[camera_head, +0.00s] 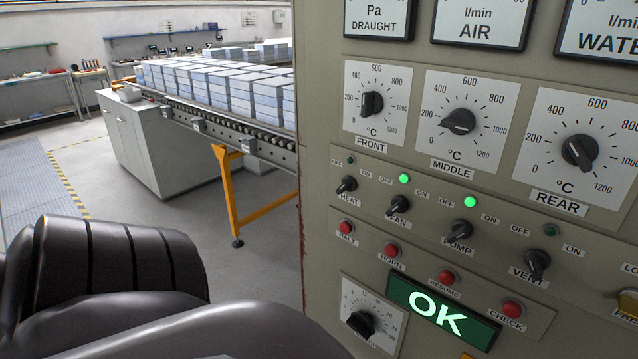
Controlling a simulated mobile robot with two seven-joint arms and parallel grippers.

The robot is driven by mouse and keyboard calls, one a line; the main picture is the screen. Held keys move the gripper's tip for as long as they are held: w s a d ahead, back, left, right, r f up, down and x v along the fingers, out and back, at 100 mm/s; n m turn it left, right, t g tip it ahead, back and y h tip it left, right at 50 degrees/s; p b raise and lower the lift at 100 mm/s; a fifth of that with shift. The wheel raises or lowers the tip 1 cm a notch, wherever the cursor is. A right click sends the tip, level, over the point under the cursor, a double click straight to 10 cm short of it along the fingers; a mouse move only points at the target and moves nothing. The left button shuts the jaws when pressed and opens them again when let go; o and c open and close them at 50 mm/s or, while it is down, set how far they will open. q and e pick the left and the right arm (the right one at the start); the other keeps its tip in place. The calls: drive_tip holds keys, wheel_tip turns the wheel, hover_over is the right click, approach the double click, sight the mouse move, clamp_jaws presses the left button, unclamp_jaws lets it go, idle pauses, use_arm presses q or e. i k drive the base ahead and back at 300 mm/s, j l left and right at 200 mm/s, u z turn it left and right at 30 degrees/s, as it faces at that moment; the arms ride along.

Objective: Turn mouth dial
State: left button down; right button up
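A control panel (318,215) fills the right side of the head view. Low on it is a small black dial (360,323) on a white numbered plate. The lettering under this dial is too dark to read, so I cannot tell whether it is the mouth dial. Three larger °C dials sit higher up: FRONT (372,104), MIDDLE (458,121) and REAR (579,152). Neither of my grippers shows. A dark rounded part, probably of my own arm, covers the lower left and ends just left of the low dial.
Switches HEAT (346,185), FAN (398,206), PUMP (457,231) and VENT (537,264) sit above several red buttons. FAN and PUMP lamps glow green. A green OK display (442,314) is right beside the low dial. A conveyor (235,140) carries stacked blocks behind.

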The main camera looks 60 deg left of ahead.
sight(362, 323)
drive_tip(key=u, duration=1.5)
drive_tip(key=k+j+u, duration=0.15)
drive_tip(key=u, duration=0.25)
drive_tip(key=j+u, duration=0.4)
drive_tip(key=k, duration=0.05)
